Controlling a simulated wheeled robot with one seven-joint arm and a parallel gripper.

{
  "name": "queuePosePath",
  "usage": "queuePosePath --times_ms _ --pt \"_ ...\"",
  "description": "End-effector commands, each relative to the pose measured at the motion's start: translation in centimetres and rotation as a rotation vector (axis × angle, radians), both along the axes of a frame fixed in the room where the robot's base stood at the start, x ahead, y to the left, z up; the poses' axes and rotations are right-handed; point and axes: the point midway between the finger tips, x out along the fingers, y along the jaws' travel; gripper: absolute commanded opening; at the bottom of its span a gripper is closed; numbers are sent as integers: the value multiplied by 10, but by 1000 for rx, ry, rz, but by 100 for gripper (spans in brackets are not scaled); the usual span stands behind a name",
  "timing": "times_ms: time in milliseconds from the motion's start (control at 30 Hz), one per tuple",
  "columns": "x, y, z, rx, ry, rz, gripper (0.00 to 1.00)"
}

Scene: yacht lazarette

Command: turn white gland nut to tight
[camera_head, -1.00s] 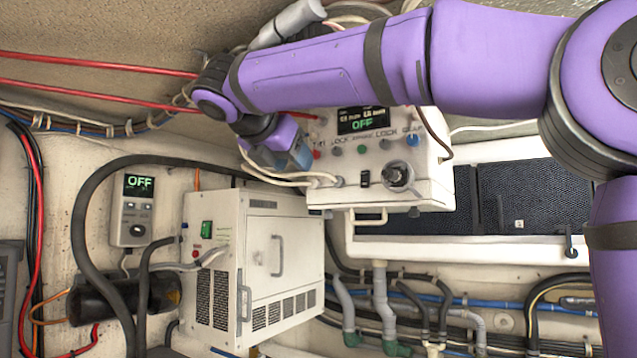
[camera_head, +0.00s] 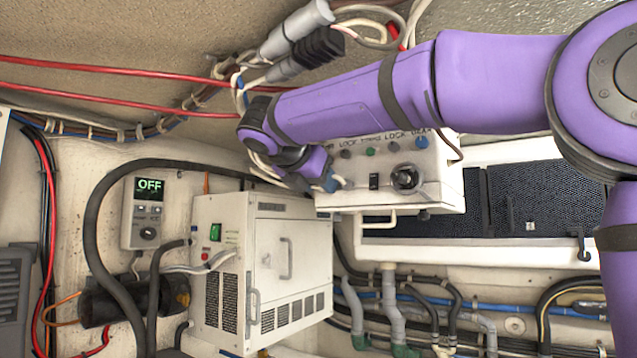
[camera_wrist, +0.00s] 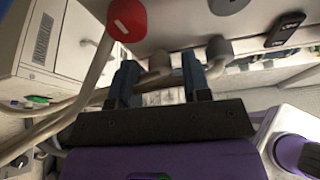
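My gripper (camera_head: 331,184) is at the lower left front of the white control box (camera_head: 440,192), partly hidden by my wrist in the head view. In the wrist view its two blue fingers (camera_wrist: 158,82) are spread apart. A small off-white cylindrical fitting (camera_wrist: 157,64), apparently the white gland nut, shows between the fingers nearer their tips, with gaps visible at its sides. A grey fitting (camera_wrist: 217,48) with a cable sits just right of the right finger. Whether the nut is tight cannot be told.
A red knob (camera_wrist: 127,20) is near the left finger. Pale cables (camera_wrist: 60,120) run past the gripper's left. A white vented cabinet (camera_head: 285,255) stands below left of the control box. A black round knob (camera_head: 407,178) is on the box front.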

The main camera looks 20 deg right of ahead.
Motion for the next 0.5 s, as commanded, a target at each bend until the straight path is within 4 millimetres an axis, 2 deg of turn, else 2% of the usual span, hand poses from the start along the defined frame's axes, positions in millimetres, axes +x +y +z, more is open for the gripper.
queuePosePath --times_ms 33,167,500 --pt "0 0 0 0 0 0 32" --pt "0 0 0 0 0 0 2" --pt "-1 0 0 20 -28 1 1"
